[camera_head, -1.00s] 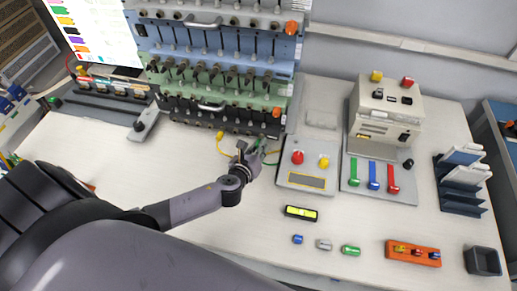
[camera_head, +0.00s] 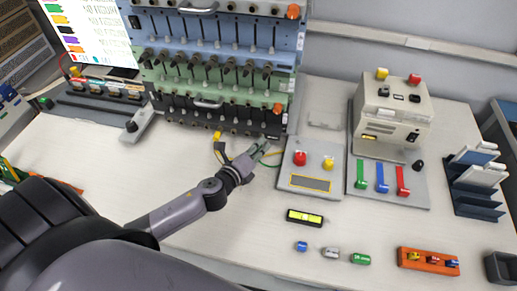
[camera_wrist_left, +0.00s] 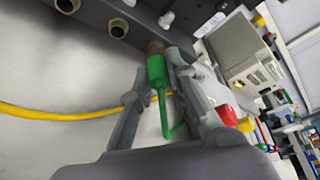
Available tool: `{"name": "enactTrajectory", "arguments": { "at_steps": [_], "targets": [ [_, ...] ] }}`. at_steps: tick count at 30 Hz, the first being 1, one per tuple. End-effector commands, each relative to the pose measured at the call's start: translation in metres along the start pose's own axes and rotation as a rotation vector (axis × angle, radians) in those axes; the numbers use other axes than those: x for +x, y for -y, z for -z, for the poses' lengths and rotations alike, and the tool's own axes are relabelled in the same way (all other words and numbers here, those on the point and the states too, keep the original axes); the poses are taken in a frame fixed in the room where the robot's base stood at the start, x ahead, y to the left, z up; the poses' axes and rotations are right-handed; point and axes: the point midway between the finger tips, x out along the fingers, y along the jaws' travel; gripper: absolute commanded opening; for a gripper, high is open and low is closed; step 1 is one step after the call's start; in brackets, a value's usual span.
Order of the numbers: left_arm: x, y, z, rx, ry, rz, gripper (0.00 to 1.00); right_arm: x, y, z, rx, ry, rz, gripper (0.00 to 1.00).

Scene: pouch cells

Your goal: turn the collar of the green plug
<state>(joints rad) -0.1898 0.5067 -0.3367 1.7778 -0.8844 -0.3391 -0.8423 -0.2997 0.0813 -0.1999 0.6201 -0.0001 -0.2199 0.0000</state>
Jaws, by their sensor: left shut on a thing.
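The green plug (camera_wrist_left: 157,72) shows in the left wrist view, with a brownish ribbed collar (camera_wrist_left: 155,47) at its top end, against the dark lower front of the rack (camera_head: 222,117). Its thin green cable end points down between my fingers. My left gripper (camera_wrist_left: 158,70) is shut on the green plug, one finger on each side, just below or at the collar; the exact contact is hard to see. In the head view my left gripper (camera_head: 260,152) is at the rack's lower right corner, and the plug is mostly hidden there. My right gripper is not in view.
A yellow plug (camera_head: 217,136) with its cable sits left of my gripper; the yellow cable (camera_wrist_left: 55,115) crosses behind my fingers. A button box (camera_head: 311,168) stands close on the right. Empty round sockets (camera_wrist_left: 117,28) line the rack.

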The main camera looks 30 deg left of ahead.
Motion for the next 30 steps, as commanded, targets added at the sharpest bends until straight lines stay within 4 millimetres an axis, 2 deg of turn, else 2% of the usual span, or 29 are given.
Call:
{"name": "enactTrajectory", "arguments": {
  "at_steps": [11,12,20,30],
  "targets": [
    [0.0000,-0.0005,-0.0007,-0.002,0.002,-0.001,0.00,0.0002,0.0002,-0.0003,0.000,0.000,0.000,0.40],
    [0.0000,-0.0005,-0.0007,-0.002,0.002,-0.001,0.18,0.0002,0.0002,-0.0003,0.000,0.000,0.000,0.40],
    [0.0001,-0.0003,-0.0003,-0.002,0.001,0.000,0.36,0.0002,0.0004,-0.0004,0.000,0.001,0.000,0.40],
    [-0.0014,-0.0003,0.0002,-0.002,0.000,0.000,0.37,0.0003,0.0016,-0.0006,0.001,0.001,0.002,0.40]
  ]
}}
